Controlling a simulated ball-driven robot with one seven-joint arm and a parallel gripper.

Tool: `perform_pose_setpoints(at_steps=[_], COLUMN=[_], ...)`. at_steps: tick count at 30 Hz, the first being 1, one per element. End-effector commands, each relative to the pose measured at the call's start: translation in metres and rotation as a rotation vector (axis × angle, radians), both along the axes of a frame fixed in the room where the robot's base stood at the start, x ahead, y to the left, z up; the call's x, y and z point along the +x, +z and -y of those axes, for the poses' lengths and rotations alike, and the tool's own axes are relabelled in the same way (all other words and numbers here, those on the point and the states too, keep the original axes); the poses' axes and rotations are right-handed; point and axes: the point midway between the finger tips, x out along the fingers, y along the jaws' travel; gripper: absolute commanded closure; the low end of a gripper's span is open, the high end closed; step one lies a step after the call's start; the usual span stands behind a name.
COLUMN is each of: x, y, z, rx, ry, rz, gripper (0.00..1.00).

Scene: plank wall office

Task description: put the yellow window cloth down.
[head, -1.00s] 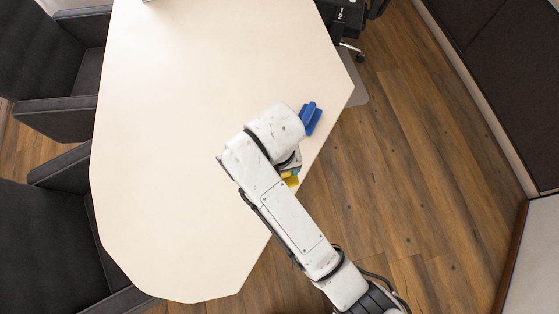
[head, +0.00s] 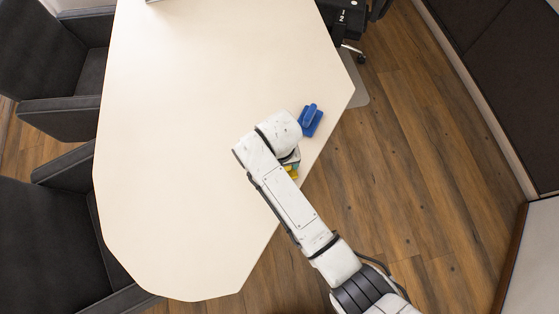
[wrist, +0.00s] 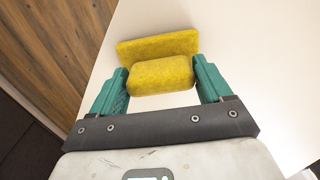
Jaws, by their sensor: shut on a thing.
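The yellow window cloth (wrist: 161,75) is between the green fingers of my gripper (wrist: 160,83) in the wrist view. Both fingers press on the sides of its narrower, rounded block. A wider flat yellow slab shows just behind this block and looks like part of the same thing. In the head view only a small yellow patch of the cloth (head: 292,173) shows beside my arm, near the table's right edge. My arm hides most of my gripper there. I cannot tell whether the cloth touches the table top.
The pale table (head: 190,150) is mostly bare, with wide free room to the left. A blue block-like thing (head: 311,120) lies close above my gripper, near the right edge. Dark chairs (head: 50,240) stand along the left side. Wooden floor (head: 410,170) lies to the right.

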Motion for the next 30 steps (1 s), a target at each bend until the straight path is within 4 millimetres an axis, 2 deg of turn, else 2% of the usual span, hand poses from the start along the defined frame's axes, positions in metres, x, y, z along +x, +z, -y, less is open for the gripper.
perform_pose_setpoints(at_steps=[4,5,11,18,22,26,30], x=[0.0,0.0,0.0,0.0,0.0,0.001,0.001], y=[-0.003,-0.003,-0.002,-0.002,0.006,0.025,0.055], z=[0.0,0.0,0.0,0.0,0.0,-0.001,-0.001], rx=[0.0,0.0,0.0,0.0,0.001,0.003,0.004], ry=[0.0,0.0,0.0,0.0,0.0,0.0,0.0], rz=[0.0,-0.001,-0.001,0.0,0.001,0.003,0.005], gripper=[0.46,0.21,0.02,0.0,0.0,0.0,0.0])
